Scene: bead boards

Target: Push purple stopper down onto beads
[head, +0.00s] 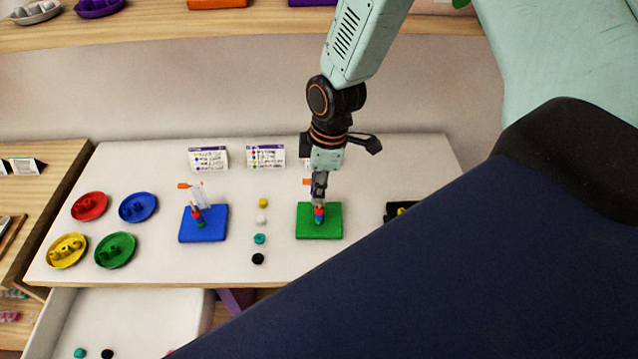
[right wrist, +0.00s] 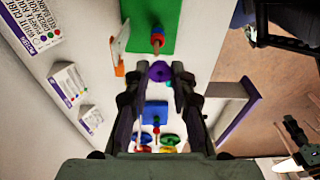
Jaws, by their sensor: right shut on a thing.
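My right gripper (head: 319,190) points down over the green board (head: 304,232), close above its bead stack. The stack (head: 319,214) shows red and blue beads near the middle of the board. In the right wrist view my right gripper (right wrist: 160,76) is shut on the purple stopper (right wrist: 160,71), a small ring between the fingertips. The green board (right wrist: 178,20) and its bead stack (right wrist: 157,40) lie just beyond it. In the head view the fingers hide the stopper, and I cannot tell whether it touches the beads.
A blue board (head: 204,229) with its own bead stack stands to the left. Loose beads (head: 259,239) lie between the boards. Red, blue, yellow and green dishes (head: 116,250) sit at the left. A dark board (head: 392,211) is at the right. Printed cards (head: 209,158) stand behind.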

